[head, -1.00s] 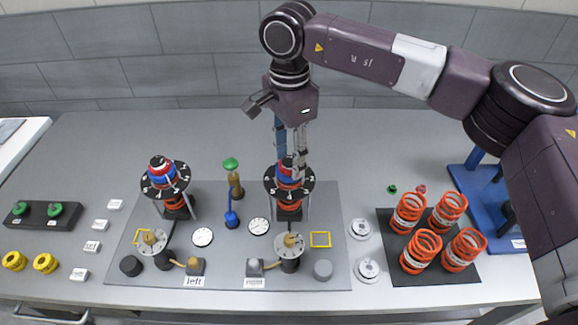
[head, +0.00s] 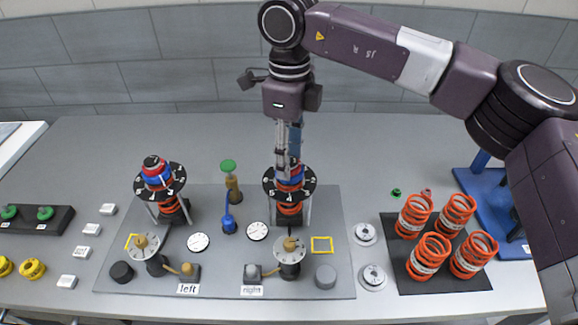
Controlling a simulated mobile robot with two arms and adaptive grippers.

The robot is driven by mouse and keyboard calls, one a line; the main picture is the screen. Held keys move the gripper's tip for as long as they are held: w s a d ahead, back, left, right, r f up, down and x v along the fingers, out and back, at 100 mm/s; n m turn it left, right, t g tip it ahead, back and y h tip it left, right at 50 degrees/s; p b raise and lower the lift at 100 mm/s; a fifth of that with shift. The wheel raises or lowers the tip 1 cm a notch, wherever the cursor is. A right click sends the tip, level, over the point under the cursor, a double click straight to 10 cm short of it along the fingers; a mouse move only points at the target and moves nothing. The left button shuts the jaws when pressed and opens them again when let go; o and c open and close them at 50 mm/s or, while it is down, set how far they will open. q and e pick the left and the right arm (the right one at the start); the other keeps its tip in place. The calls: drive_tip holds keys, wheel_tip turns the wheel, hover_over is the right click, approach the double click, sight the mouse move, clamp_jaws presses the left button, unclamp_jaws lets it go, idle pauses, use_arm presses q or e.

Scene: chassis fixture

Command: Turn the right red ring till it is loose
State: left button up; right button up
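The right tower (head: 289,208) stands on the grey fixture plate (head: 215,282), with a numbered black disc (head: 268,183), an orange spring below it and a red and blue part on top. The right red ring (head: 291,171) shows only partly at the top, behind the fingers. My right gripper (head: 289,160) points straight down with its fingers at that top. I cannot tell whether they are closed on the ring. The left tower (head: 157,172) has a similar red, blue and black top and is untouched. My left gripper is not in view.
Orange springs (head: 432,248) stand on a black mat at the right, near a blue stand (head: 490,205). Two silver discs (head: 365,233) lie beside the plate.

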drive_tip(key=shift+m+b, duration=0.3)
drive_tip(key=shift+m, duration=0.9)
drive_tip(key=m+b, duration=0.1)
drive_tip(key=m, duration=0.1)
drive_tip(key=shift+f+m, duration=0.1)
drive_tip(key=shift+m, duration=0.3)
drive_tip(key=shift+m+b, duration=0.35)
drive_tip(key=shift+m, duration=0.55)
drive_tip(key=shift+c, duration=0.3)
